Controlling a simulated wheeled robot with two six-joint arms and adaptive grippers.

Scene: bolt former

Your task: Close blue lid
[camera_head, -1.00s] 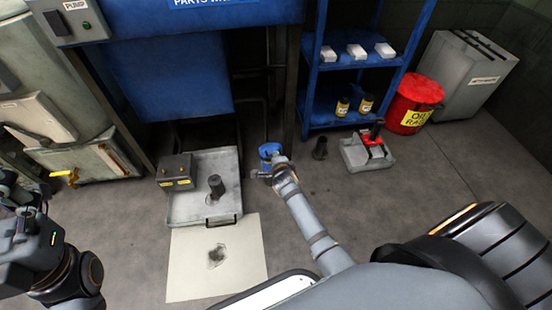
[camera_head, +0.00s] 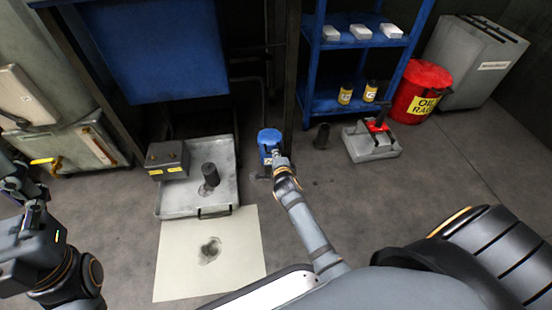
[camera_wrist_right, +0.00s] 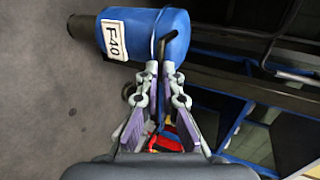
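A blue rounded canister-like part (camera_head: 269,138) shows near the middle of the head view, beyond my right gripper (camera_head: 279,160). In the right wrist view this blue part (camera_wrist_right: 150,33) lies sideways across the top, with a white F-40 label and a dark pipe-like end at left. A thin bent black handle (camera_wrist_right: 170,40) runs down beside it. My right gripper (camera_wrist_right: 161,72) has its fingertips close together around this handle. Where the blue part separates into lid and body is not clear. My left gripper (camera_head: 28,205) is at the left edge, far from it; its fingers are unclear.
A grey tray (camera_head: 168,205) with a dark box (camera_head: 167,160) and a black cylinder (camera_head: 209,174) stands left of the blue part. A stained sheet (camera_head: 178,270) lies before it. A blue shelf (camera_head: 330,103), a red bin (camera_head: 415,100) and a grey fixture (camera_head: 373,147) stand right.

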